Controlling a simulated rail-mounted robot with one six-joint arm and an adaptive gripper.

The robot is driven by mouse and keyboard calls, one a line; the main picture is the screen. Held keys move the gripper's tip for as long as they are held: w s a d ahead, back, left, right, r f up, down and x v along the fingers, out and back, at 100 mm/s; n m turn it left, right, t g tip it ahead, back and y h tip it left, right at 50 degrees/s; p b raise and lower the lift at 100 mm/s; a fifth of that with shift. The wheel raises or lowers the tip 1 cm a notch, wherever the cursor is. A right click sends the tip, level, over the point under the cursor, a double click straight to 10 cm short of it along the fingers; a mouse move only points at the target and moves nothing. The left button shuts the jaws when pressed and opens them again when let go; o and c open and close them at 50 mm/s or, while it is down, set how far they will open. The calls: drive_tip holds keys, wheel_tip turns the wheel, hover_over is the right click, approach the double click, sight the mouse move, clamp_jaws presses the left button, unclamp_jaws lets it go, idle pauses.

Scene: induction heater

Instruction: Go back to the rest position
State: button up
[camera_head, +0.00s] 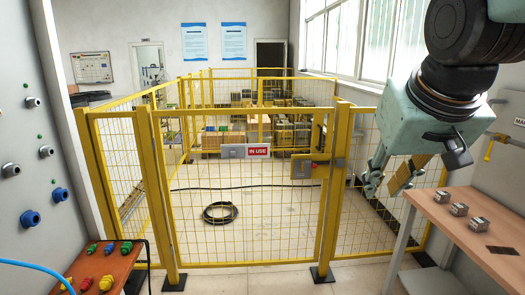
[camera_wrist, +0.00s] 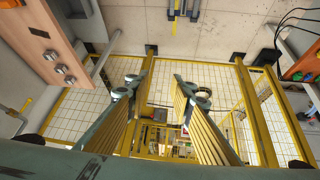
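My gripper (camera_head: 384,186) hangs at the right of the head view, in front of the yellow fence and left of the wooden bench. In the wrist view my gripper (camera_wrist: 156,88) has its two ribbed fingers well apart, with nothing between them. The gripper is open and empty, apart from the bench and, as far as I can tell, not touching the fence.
A yellow mesh fence (camera_head: 240,184) with a gate and an "IN USE" sign (camera_head: 258,152) stands ahead. The wooden bench (camera_head: 475,238) at right bears several small metal blocks. An orange table (camera_head: 118,263) with coloured connectors and a grey panel (camera_head: 30,130) stand at left.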

drive_tip(key=s+a+f+g, duration=0.1)
drive_tip(key=s+f, duration=0.2)
drive_tip(key=s, duration=0.8)
drive_tip(key=s+a+f+g, duration=0.1)
drive_tip(key=s+a+f, duration=0.1)
drive_tip(key=s, duration=1)
drive_tip(key=shift+a+f+g+y, duration=0.15)
drive_tip(key=shift+f+g+y, duration=0.2)
drive_tip(key=shift+f, duration=0.55)
